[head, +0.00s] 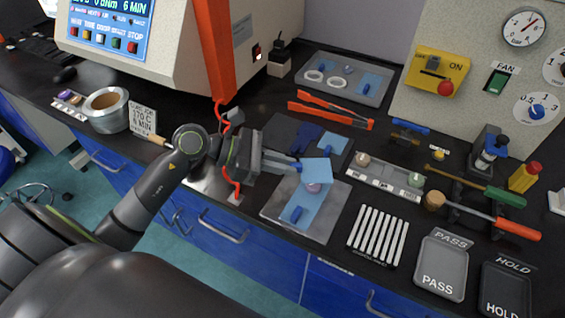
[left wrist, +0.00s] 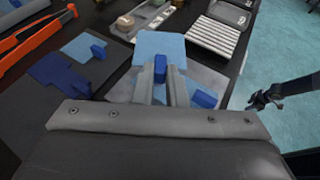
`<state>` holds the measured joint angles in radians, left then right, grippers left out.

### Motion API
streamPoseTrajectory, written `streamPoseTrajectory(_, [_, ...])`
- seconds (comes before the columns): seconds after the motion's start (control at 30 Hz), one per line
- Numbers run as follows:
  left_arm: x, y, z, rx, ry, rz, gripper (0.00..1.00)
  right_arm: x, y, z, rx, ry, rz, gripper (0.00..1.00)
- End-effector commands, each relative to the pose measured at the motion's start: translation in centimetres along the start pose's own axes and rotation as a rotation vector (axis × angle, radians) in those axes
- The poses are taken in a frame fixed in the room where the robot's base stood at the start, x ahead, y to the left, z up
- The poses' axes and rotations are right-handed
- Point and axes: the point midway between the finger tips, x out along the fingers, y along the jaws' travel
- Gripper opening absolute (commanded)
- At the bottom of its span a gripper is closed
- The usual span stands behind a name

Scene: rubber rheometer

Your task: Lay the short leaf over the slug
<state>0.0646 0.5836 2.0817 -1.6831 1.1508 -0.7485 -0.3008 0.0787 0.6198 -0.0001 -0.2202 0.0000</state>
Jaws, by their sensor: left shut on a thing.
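The short leaf (head: 317,171) is a light blue square sheet with a dark blue tab (left wrist: 160,68). My left gripper (head: 296,166) is shut on this tab, and the leaf extends beyond the fingertips, slightly tilted. The slug (head: 313,188), a small mauve disc, shows just under the leaf's front edge. It sits on a longer light blue leaf (head: 307,208) with its own blue tab (head: 291,215), on a grey metal plate (head: 328,223). I cannot tell whether the short leaf touches the slug. In the left wrist view the short leaf (left wrist: 160,45) hides the slug.
A dark mat (head: 283,132) with another light blue sheet (head: 334,150) lies behind. A sample strip (head: 384,180) and a rack of white bars (head: 378,236) stand to the right. Orange-handled tongs (head: 330,115) lie behind. PASS (head: 441,265) and HOLD (head: 505,290) trays are at front right.

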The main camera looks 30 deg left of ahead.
Motion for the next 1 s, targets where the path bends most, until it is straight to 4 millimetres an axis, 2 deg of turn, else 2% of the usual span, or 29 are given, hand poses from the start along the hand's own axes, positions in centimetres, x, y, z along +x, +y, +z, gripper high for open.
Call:
streamPoseTrajectory(0.3, [0.1, 0.0, -0.2, 0.003, 0.0, 0.001, 0.0, 0.7, -0.1, 0.0, 0.0, 0.001, 0.0, 0.36])
streamPoseTrajectory(0.47, [0.6, 0.0, -1.4, 0.001, 0.0, 0.001, 0.0, 2.0, -0.2, 0.0, 0.0, -0.005, 0.0, 0.36])
streamPoseTrajectory(0.63, [1.1, 0.0, -2.7, 0.001, 0.0, 0.001, 0.0, 3.2, -0.2, -1.1, 0.0, 0.005, 0.001, 0.36])
streamPoseTrajectory(0.73, [1.4, 0.0, -3.3, 0.001, 0.0, 0.001, 0.0, 3.4, 0.4, -0.8, 0.0, -0.004, 0.009, 0.36])
streamPoseTrajectory(1.0, [1.7, 0.0, -4.2, 0.001, 0.0, 0.001, 0.0, 4.0, 0.1, -1.6, 0.002, -0.005, 0.008, 0.36])
